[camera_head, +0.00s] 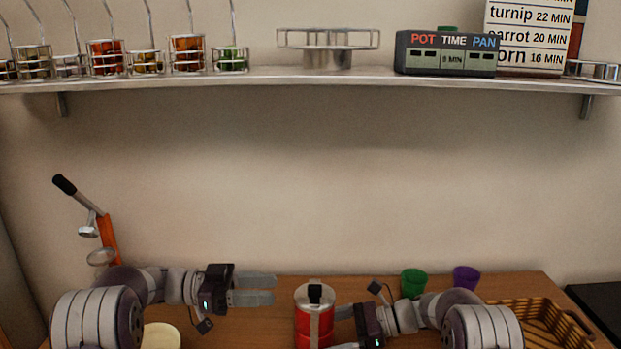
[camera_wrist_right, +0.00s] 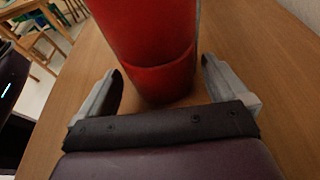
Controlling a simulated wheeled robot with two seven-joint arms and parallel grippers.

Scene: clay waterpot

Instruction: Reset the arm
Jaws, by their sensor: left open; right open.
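My left gripper (camera_head: 253,290) is open and empty above the wooden table, pointing right toward a red canister with a silver top and black knob (camera_head: 314,318). My right gripper (camera_head: 346,327) comes in from the right, beside the canister. In the right wrist view, the right gripper (camera_wrist_right: 160,95) is open, with one finger on each side of the lower red body of the canister (camera_wrist_right: 150,50).
A green cup (camera_head: 413,282) and a purple cup (camera_head: 466,277) stand behind my right arm. A wicker basket (camera_head: 540,322) is at the right. A pale bowl (camera_head: 161,336) lies by my left arm. A lever press (camera_head: 105,235) stands at the left, and a shelf (camera_head: 300,78) runs above.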

